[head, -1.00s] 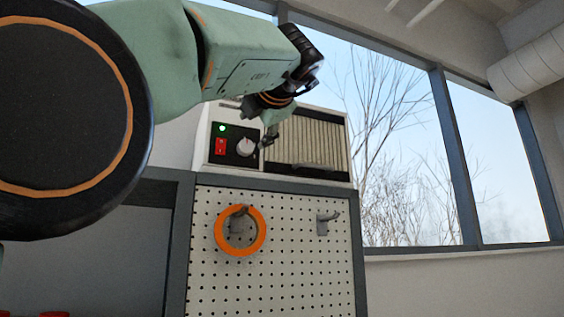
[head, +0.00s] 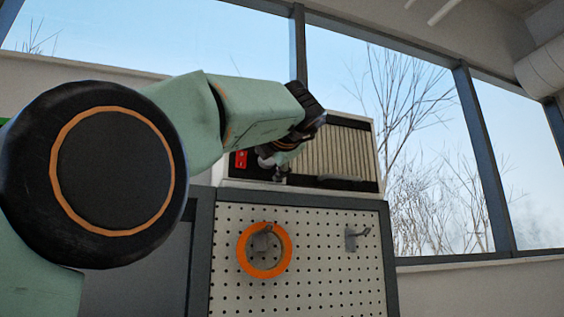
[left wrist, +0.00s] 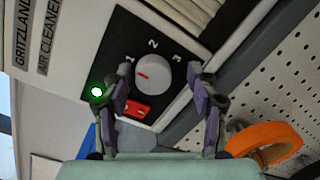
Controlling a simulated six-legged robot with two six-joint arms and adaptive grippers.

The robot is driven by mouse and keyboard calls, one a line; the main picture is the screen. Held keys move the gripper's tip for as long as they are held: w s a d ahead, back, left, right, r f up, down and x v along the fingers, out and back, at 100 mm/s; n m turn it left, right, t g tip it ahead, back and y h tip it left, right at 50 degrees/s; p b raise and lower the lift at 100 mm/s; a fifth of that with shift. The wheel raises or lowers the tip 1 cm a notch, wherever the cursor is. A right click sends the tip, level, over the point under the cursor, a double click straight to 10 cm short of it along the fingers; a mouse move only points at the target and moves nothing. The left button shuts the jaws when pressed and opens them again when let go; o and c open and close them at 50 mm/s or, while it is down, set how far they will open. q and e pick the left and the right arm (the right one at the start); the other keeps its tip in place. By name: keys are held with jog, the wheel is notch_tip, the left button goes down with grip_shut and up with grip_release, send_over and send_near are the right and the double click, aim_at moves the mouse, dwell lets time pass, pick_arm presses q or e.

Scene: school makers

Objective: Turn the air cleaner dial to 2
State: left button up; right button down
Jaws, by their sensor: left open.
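The air cleaner (head: 335,152) stands on top of the pegboard cabinet in the head view. Its white round dial (left wrist: 152,74) shows in the left wrist view on a black panel, with 1, 2 and 3 printed around it. The dial's red mark points left in that picture, near the 1 and away from the 2. My left gripper (left wrist: 163,88) is open, its two fingers apart on either side of the dial's lower side; I cannot tell whether they touch it. In the head view my left gripper (head: 279,168) hides the dial. My right gripper is not in view.
A red switch (left wrist: 137,108) and a lit green lamp (left wrist: 97,92) sit close to the dial, beside the left finger. Below is the pegboard (head: 315,270) with an orange ring (head: 245,255) on a hook and another hook (head: 352,238). Windows lie behind.

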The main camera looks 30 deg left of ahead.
pick_arm(q)
jog(key=shift+s+d+r, duration=0.3)
jog(key=shift+s, duration=0.25)
jog(key=shift+s+d+r, duration=0.3)
jog(key=shift+s, duration=0.25)
jog(key=shift+c, duration=1.1)
jog(key=shift+w+a+f, duration=0.15)
jog(key=shift+w+a, duration=0.05)
jog(key=shift+a, duration=0.05)
jog(key=shift+c, duration=0.9)
jog(key=shift+w+a+f, duration=0.2)
jog(key=shift+w, duration=0.15)
jog(key=shift+w+a+f, duration=0.15)
jog(key=shift+w, duration=0.2)
jog(key=shift+c, duration=1.4)
jog(key=shift+s+d, duration=0.15)
jog(key=shift+s, duration=0.05)
jog(key=c, duration=0.5)
